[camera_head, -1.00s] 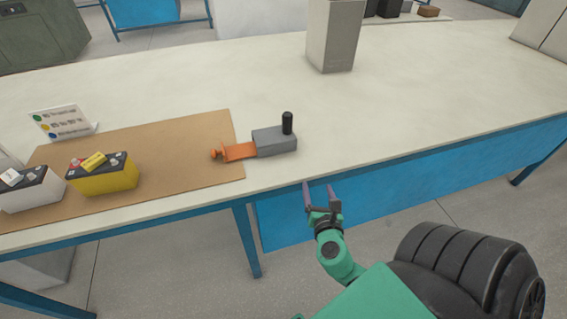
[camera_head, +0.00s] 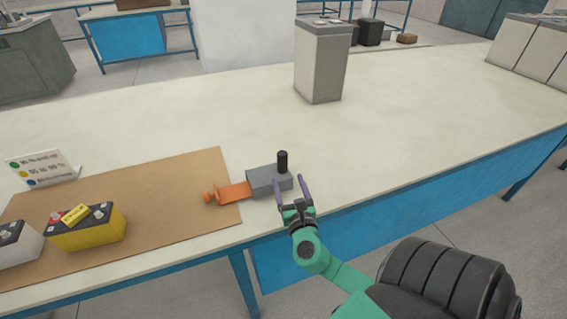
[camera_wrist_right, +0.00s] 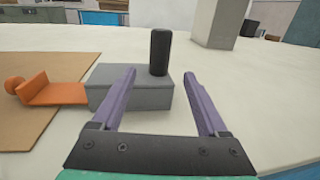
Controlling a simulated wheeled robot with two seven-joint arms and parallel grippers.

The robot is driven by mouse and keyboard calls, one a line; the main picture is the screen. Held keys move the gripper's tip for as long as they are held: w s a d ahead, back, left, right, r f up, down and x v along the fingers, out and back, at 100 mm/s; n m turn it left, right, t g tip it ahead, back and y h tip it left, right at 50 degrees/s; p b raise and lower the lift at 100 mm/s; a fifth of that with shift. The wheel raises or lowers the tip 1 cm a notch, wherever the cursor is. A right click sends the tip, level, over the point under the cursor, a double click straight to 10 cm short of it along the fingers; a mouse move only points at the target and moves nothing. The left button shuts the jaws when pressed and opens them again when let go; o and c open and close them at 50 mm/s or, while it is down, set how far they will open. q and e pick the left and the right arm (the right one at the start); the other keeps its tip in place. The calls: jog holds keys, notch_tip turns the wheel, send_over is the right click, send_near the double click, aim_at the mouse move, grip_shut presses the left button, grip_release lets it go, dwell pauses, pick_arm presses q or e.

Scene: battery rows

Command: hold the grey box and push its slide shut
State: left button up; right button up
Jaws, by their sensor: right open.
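The grey box (camera_head: 268,180) sits on the white table near its front edge, with a black upright post (camera_head: 282,161) on top. Its orange slide (camera_head: 233,191) sticks out to the left over the brown mat and ends in a round orange knob (camera_head: 208,198). My right gripper (camera_head: 291,180) is open and empty at the front right of the box. In the right wrist view the grey box (camera_wrist_right: 120,92) and the black post (camera_wrist_right: 160,52) lie just beyond and partly between the purple fingers (camera_wrist_right: 160,90). I cannot tell whether they touch. My left gripper is not in view.
On the brown mat (camera_head: 170,225) stand a yellow battery (camera_head: 88,232) and a white battery (camera_head: 18,247). A small sign (camera_head: 42,170) with coloured dots stands behind them. A tall grey bin (camera_head: 322,65) stands farther back. The table right of the box is clear.

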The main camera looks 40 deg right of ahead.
aim_at(284, 169)
jog(key=x, duration=0.8)
jog(key=shift+w, duration=0.15)
grip_shut()
dwell(0.5)
